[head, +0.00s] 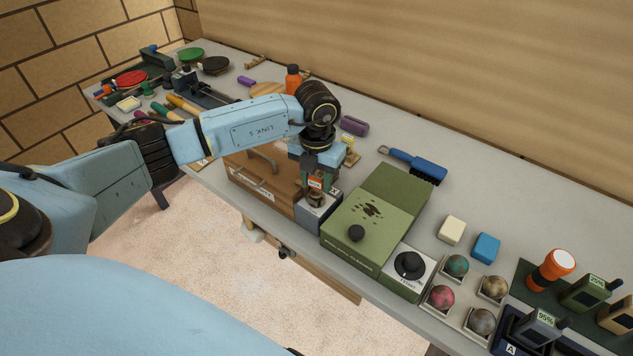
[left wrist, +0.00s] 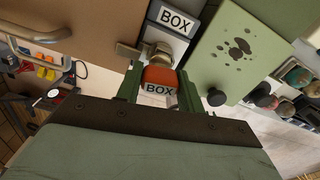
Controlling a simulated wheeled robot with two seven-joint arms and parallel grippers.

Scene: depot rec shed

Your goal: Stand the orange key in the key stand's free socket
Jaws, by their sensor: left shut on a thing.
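My left gripper (head: 316,184) is shut on the orange key (left wrist: 158,77), one finger on each side of its head. The key head carries a white BOX label and also shows in the head view (head: 315,182). The key is right over a round metal lock on a small grey box (head: 318,217) with a BOX label, which also shows in the wrist view (left wrist: 172,20). Whether the key's shaft is in the lock or just above it is hidden. A small tan piece (head: 351,158) stands behind the gripper; I cannot tell whether it is the key stand. My right gripper is out of view.
A wooden cabinet (head: 262,188) with a handle stands left of the grey box, close to the gripper. A green box (head: 375,215) with a black knob stands close on its right. A blue brush (head: 415,165) and purple item (head: 354,126) lie behind.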

